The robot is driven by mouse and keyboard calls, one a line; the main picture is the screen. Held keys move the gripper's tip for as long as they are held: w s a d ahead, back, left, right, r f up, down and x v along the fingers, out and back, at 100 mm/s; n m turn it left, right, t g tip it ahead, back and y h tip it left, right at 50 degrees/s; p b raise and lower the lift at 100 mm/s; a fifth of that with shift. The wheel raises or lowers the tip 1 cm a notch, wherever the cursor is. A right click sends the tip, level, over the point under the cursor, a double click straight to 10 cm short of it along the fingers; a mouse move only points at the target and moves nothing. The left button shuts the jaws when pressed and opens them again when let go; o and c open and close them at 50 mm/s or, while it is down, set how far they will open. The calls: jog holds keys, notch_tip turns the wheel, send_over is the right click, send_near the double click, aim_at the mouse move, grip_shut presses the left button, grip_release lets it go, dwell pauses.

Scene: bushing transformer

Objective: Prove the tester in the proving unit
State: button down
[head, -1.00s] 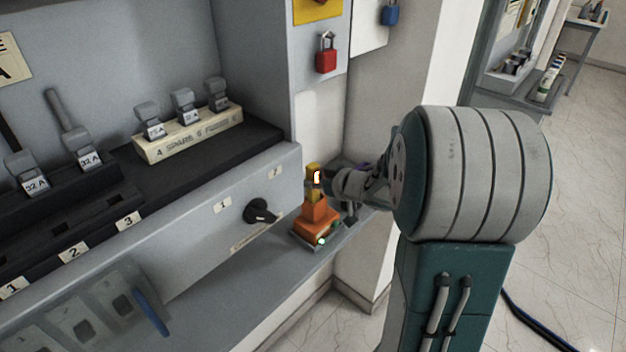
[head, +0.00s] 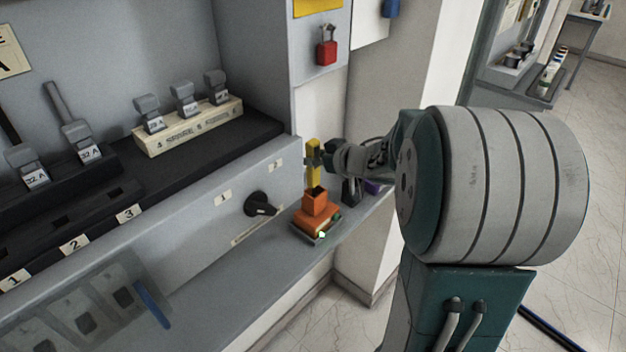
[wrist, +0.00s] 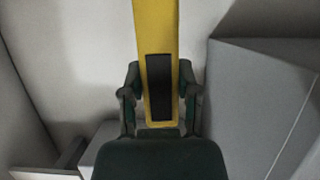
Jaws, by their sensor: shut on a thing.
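The yellow tester (head: 313,173) is upright in my gripper (head: 314,160), directly over the orange proving unit (head: 318,222). A dark opening shows in the top of the proving unit. The tester's lower end is at or just above this opening; I cannot tell whether its tip is still inside. A small pale green light glows on the unit's front. In the wrist view the yellow tester (wrist: 156,40), with a dark panel on its face, stands between the two fingers of my gripper (wrist: 160,95), which are shut on it.
The proving unit stands on a grey shelf (head: 225,290) below the fuse cabinet. A black rotary switch (head: 260,204) is on the cabinet front to the left. A dark object and a purple one (head: 373,187) lie right of the unit. A red padlock (head: 327,50) hangs above.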

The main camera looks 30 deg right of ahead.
aim_at(312, 140)
jog(key=shift+r, duration=2.25)
